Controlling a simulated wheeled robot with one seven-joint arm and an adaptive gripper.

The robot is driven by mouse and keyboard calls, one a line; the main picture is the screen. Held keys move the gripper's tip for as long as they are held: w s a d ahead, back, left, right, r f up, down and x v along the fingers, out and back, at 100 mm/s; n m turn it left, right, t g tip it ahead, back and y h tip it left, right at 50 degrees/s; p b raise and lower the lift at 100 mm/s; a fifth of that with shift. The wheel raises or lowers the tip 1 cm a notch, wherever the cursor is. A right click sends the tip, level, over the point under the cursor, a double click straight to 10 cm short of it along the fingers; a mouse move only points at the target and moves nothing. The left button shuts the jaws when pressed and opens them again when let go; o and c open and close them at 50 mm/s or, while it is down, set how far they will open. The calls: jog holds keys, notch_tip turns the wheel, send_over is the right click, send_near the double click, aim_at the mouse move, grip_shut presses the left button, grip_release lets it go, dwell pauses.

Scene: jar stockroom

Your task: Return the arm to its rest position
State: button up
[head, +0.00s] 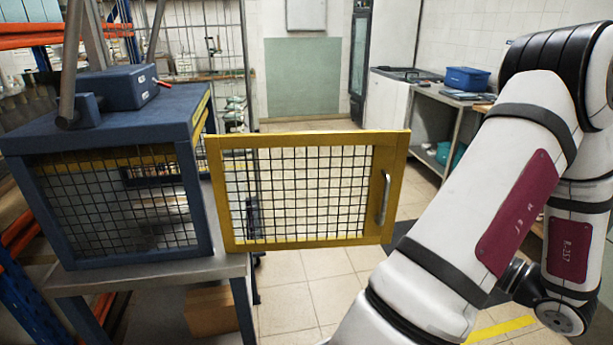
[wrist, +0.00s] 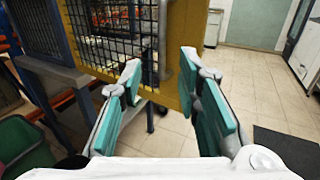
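My white arm (head: 480,215) with dark bands and maroon panels fills the right of the head view, bent at an elbow near the top right corner. My gripper is not visible in the head view. In the wrist view my gripper (wrist: 160,78) is open, its two teal-padded fingers apart with nothing between them. Past the fingertips is a yellow-framed mesh door (head: 228,205), which also shows in the wrist view (wrist: 186,35). The door stands swung out from a blue mesh cage (head: 200,215). Its metal handle (head: 383,198) is at the right side, apart from my gripper.
The cage stands on a metal table (head: 150,278), with a cardboard box (head: 210,311) below. Orange-and-blue racking (head: 30,300) is at the left. A counter (head: 430,88) with a blue bin (head: 467,79) stands at the back right. Tiled floor (head: 310,290) is open beyond the door.

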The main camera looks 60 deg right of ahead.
jog(key=w+a+r+n+g+y+p, duration=0.15)
jog(key=w+a+r+n+y, duration=0.25)
jog(key=w+a+n+y, duration=0.4)
jog(key=w+a+r+n+g+y+p, duration=0.15)
jog(key=w+a+r+n+y, duration=0.3)
jog(key=w, duration=0.55)
jog(key=w+a+r+n+g+y+p, duration=0.25)
jog(key=a+n+g, duration=0.6)
jog(key=a, duration=0.55)
jog(key=s+a+r+n+h+p, duration=0.1)
jog(key=a+r+n+h, duration=0.2)
jog(key=a+n, duration=0.3)
jog(key=s+a+r+n+h+p, duration=0.2)
jog(key=a+r+n+h, duration=0.2)
jog(key=n, duration=0.9)
jog(key=shift+s+a+r+g+h, duration=0.2)
jog(key=shift+a+g+h, duration=0.35)
jog(key=shift+a, duration=0.4)
